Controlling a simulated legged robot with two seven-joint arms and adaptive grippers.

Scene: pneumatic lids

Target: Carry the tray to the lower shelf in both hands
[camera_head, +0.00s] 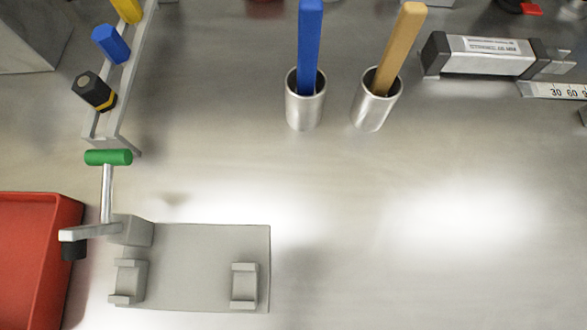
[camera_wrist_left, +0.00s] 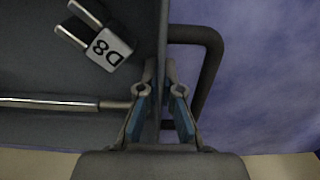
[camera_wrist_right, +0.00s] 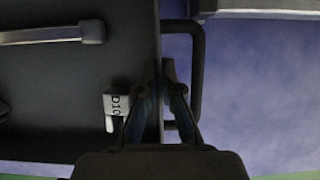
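The dark grey tray (camera_wrist_left: 70,75) fills the left of the left wrist view, with a dark loop handle (camera_wrist_left: 212,65) on its side. My left gripper (camera_wrist_left: 160,75) has one finger on each side of the tray's edge beside this handle and looks shut on it. The tray also fills the left of the right wrist view (camera_wrist_right: 75,80), with another loop handle (camera_wrist_right: 198,80). My right gripper (camera_wrist_right: 160,75) looks shut on the edge there, its inner finger mostly in shadow. The tray and both grippers are out of the head view. The lower shelf cannot be made out.
In the tray are a block marked D8 (camera_wrist_left: 108,48), a metal rod (camera_wrist_left: 60,103) and a labelled white piece (camera_wrist_right: 116,104). A grey bar (camera_wrist_right: 260,10) crosses the right wrist view's top. The head view shows a metal worktop with a red bin (camera_head: 70,215) and two cups.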

